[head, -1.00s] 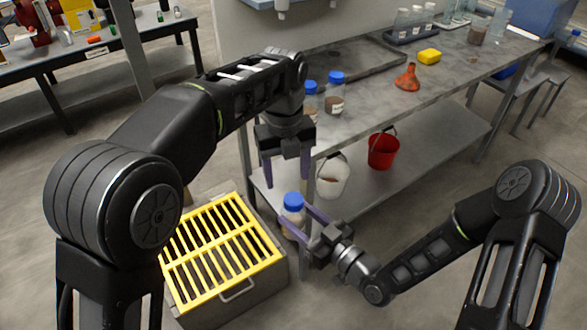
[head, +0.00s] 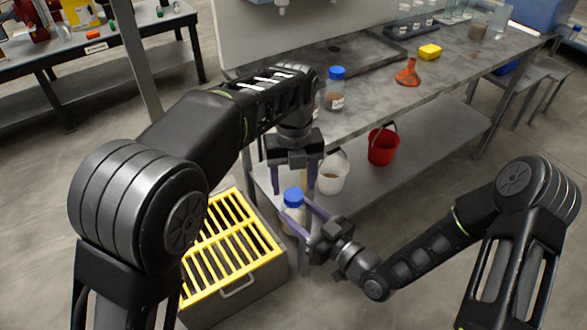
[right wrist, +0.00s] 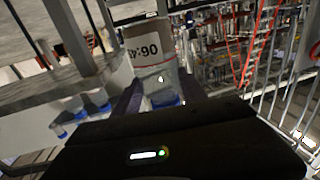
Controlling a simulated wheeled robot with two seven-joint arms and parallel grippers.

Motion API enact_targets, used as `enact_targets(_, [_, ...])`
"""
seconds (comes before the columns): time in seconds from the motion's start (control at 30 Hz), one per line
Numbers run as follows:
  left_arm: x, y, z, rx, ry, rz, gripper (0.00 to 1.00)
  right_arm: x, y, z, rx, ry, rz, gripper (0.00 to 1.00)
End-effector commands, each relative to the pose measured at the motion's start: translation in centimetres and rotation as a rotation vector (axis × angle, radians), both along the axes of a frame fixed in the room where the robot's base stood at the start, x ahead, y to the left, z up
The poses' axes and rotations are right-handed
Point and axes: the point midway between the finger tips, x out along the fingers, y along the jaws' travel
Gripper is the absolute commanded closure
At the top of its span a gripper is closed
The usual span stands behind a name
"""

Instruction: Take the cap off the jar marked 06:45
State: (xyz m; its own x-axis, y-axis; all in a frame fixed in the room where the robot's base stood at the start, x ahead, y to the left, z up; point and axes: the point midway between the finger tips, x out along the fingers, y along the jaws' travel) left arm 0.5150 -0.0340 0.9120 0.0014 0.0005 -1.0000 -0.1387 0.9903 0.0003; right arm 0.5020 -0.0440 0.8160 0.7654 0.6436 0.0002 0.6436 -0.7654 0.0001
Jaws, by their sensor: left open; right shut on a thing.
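The jar (head: 291,220) with a blue cap (head: 293,195) is upright, off the bench, in front of the shelf. In the right wrist view its label (right wrist: 148,52) appears upside down and reads 06:45; the blue cap (right wrist: 166,100) is still on it. My right gripper (head: 294,212) is shut on the jar body below the cap. My left gripper (head: 294,183) points down from above, open, with its fingertips level with the cap's top on either side in the head view. Whether they touch the cap cannot be told.
A blue-capped jar (head: 334,95) stands on the bench (head: 375,100), another mostly hidden behind my left arm. An orange funnel (head: 407,74) and yellow sponge (head: 429,51) lie farther along. A white bucket (head: 332,176) and red bucket (head: 382,147) stand on the lower shelf. A yellow-grated box (head: 232,245) is below left.

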Motion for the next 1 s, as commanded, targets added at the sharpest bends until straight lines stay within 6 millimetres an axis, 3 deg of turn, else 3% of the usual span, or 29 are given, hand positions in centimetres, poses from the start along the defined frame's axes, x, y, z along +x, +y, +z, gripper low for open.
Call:
enact_targets(0.2, [0.0,0.0,-2.6,0.002,0.001,0.001,0.40,0.0,0.0,0.1,0.001,-0.001,0.000,1.00])
enact_targets(0.57, [0.0,0.0,-3.1,0.000,-0.001,0.001,0.40,0.0,0.0,0.1,0.001,-0.001,0.000,1.00])
enact_targets(1.0, [0.0,0.0,-3.1,0.000,-0.001,0.001,0.76,0.0,0.0,0.0,0.001,-0.001,0.000,1.00])
